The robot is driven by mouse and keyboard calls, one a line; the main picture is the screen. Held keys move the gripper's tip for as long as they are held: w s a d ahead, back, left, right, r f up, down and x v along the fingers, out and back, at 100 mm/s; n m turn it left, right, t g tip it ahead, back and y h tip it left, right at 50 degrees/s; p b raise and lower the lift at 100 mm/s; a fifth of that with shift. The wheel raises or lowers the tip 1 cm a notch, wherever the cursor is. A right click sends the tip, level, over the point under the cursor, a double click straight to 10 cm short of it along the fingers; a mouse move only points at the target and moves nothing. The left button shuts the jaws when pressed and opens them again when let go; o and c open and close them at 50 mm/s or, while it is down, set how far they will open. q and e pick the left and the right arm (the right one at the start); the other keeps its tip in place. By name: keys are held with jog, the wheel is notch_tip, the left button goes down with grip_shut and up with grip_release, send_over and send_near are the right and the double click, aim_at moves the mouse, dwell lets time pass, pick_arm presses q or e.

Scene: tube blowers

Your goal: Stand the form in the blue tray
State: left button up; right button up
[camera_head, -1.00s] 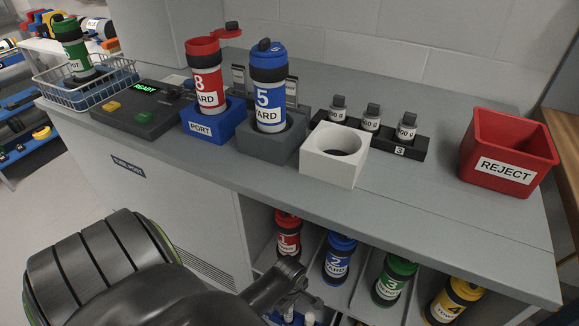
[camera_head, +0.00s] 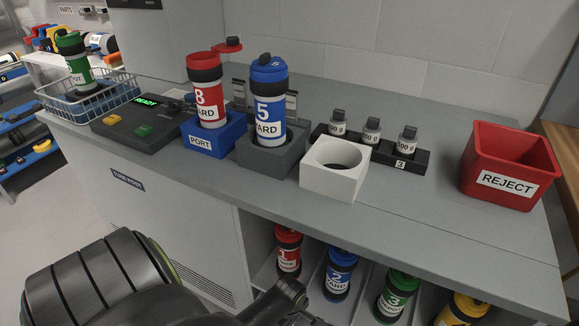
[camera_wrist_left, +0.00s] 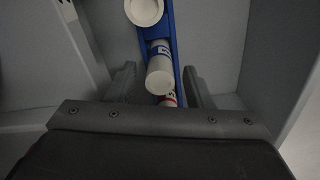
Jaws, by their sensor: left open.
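In the left wrist view a narrow blue tray (camera_wrist_left: 174,35) runs away below my left gripper (camera_wrist_left: 158,84). Several white rolls stand or lean in it. One roll (camera_wrist_left: 145,11) shows its round end at the top. Another roll (camera_wrist_left: 160,76), with a blue-marked label, has its end between my fingers. A red-marked roll (camera_wrist_left: 168,101) is partly hidden behind it. I cannot tell which is the form. My left gripper is open, its fingers apart on either side of the tray, holding nothing visible. In the head view its fingers are out of sight. My right gripper is not in view.
Cabinet walls (camera_wrist_left: 222,45) stand close around the tray. In the head view, labelled canisters (camera_head: 339,275) fill the shelf under the counter. The counter holds a blue port block (camera_head: 205,140), a white block (camera_head: 330,182), small weights (camera_head: 371,131) and a red reject bin (camera_head: 508,182).

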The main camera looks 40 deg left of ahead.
pick_arm(q)
jog(key=shift+r, duration=0.2)
notch_tip(320, 180, up, 3)
jog(key=shift+f+p, duration=0.15)
jog(key=shift+p, duration=0.5)
notch_tip(320, 180, up, 9)
jog(key=p, duration=0.2)
jog(key=shift+p, duration=0.4)
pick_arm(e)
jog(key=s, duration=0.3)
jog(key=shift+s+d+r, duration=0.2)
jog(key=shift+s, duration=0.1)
